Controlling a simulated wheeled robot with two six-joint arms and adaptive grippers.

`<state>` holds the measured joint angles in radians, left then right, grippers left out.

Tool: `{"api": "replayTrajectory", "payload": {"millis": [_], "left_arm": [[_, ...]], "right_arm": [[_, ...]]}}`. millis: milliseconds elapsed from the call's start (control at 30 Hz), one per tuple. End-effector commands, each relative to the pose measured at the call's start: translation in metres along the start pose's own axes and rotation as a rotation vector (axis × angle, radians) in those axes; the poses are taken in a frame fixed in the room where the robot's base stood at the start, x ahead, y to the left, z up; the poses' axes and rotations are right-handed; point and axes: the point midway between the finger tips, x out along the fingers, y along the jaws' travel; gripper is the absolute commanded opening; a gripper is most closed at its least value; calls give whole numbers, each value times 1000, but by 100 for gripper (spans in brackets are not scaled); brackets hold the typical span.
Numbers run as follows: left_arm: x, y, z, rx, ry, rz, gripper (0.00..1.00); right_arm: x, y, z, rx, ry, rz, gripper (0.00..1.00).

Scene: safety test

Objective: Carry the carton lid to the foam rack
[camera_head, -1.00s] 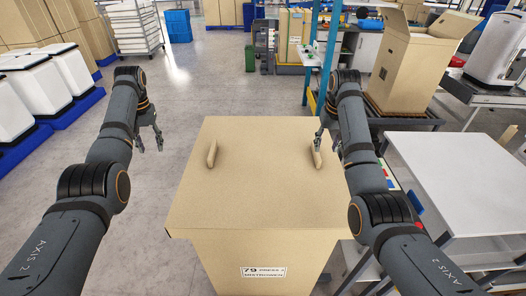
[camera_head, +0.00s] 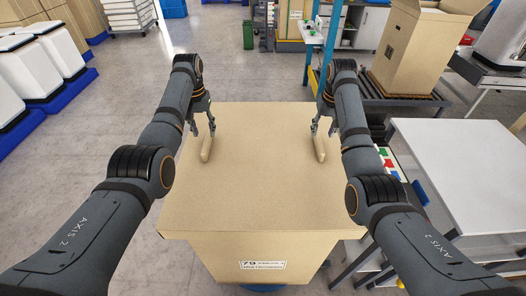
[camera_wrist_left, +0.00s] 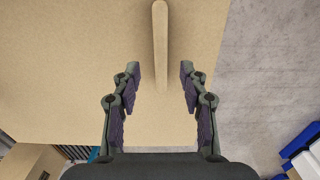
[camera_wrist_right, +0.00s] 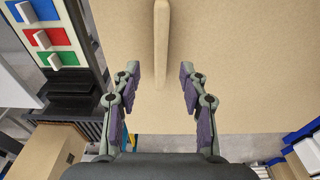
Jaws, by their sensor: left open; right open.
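The carton lid (camera_head: 262,180) is the tan top of a large carton (camera_head: 230,262) in front of me, with a printed label on the carton's front. Two raised tan handles stand on the lid, a left handle (camera_head: 207,149) and a right handle (camera_head: 319,149). My left gripper (camera_head: 202,133) is open at the left handle; in the left wrist view the handle (camera_wrist_left: 160,45) lies between and just beyond the fingers. My right gripper (camera_head: 323,131) is open at the right handle, which shows likewise in the right wrist view (camera_wrist_right: 161,40). I cannot make out a foam rack.
A white-topped table (camera_head: 465,170) stands close at the right. An open tall carton (camera_head: 415,50) stands behind it. White bins on blue bases (camera_head: 30,75) line the left. Grey floor (camera_head: 120,130) is clear left of the carton.

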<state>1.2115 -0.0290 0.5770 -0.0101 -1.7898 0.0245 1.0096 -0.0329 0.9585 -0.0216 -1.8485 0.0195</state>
Motion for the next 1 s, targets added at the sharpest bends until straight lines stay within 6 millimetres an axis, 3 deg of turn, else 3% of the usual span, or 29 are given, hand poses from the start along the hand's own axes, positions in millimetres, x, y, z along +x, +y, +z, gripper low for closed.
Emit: {"api": "replayTrajectory", "payload": {"millis": [100,333,767,1000], "left_arm": [[23,0,0,0,-2,0,43],[54,0,0,-1,0,0,43],[63,0,0,-1,2,0,43],[63,0,0,-1,2,0,11]], "right_arm": [[24,0,1,0,-3,0,43],[54,0,0,0,-1,0,43],[64,0,0,0,1,0,43],[63,0,0,0,1,0,11]]}}
